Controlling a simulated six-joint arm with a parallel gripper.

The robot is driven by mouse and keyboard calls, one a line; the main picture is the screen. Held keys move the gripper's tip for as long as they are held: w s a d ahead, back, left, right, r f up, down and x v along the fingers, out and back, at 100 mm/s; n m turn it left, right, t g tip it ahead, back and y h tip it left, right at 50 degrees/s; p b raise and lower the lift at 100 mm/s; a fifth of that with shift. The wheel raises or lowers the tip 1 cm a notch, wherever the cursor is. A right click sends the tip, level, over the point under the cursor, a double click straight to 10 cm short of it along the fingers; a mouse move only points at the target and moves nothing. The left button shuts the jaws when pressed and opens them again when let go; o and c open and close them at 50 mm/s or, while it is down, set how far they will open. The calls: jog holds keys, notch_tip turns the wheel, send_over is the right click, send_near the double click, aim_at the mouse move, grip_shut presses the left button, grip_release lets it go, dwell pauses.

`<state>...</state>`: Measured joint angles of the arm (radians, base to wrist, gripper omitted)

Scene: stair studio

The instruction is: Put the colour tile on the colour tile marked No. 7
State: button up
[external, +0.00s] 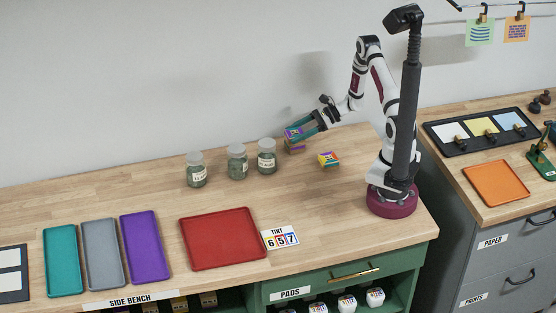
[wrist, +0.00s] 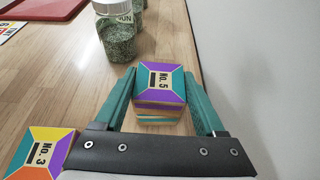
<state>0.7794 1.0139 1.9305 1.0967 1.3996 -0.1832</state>
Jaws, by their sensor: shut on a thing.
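My gripper (external: 304,131) is shut on a colour tile (external: 293,132). In the wrist view that tile (wrist: 147,84) sits between the two teal fingers (wrist: 160,76). No mark reading No. 7 shows on a tile.
Several glass jars (external: 237,162) stand left of my gripper. A red tray (external: 223,238) and a TINT card (external: 281,238) showing 6, 5, 7 lie nearer the front edge. Purple (external: 146,246), grey (external: 103,252) and teal (external: 62,260) trays lie at left. The wall is close behind.

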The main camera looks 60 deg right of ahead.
jog(key=o, duration=1.4)
jog(key=shift+f, duration=0.1)
jog(key=shift+c, duration=0.2)
jog(key=v, duration=1.2)
jog(key=s+a+r+n+g, duration=0.35)
jog(key=a+r+n, duration=0.25)
jog(key=a, duration=0.3)
jog(key=s+a+r+n+g, duration=0.2)
jog(key=a+r+n+g, duration=0.3)
jog(key=a, duration=0.3)
jog(key=s+a+r+n+g+h, duration=0.1)
jog(key=s+a+r+n+h, duration=0.1)
jog(key=s+a+n+h, duration=0.2)
jog(key=s+n+h, duration=0.3)
jog(key=s+n, duration=0.3)
jog(key=s, duration=0.3)
jog(key=shift+s+a+r+h, duration=0.2)
jog(key=shift+s+h, duration=0.1)
jog(key=shift+s, duration=0.1)
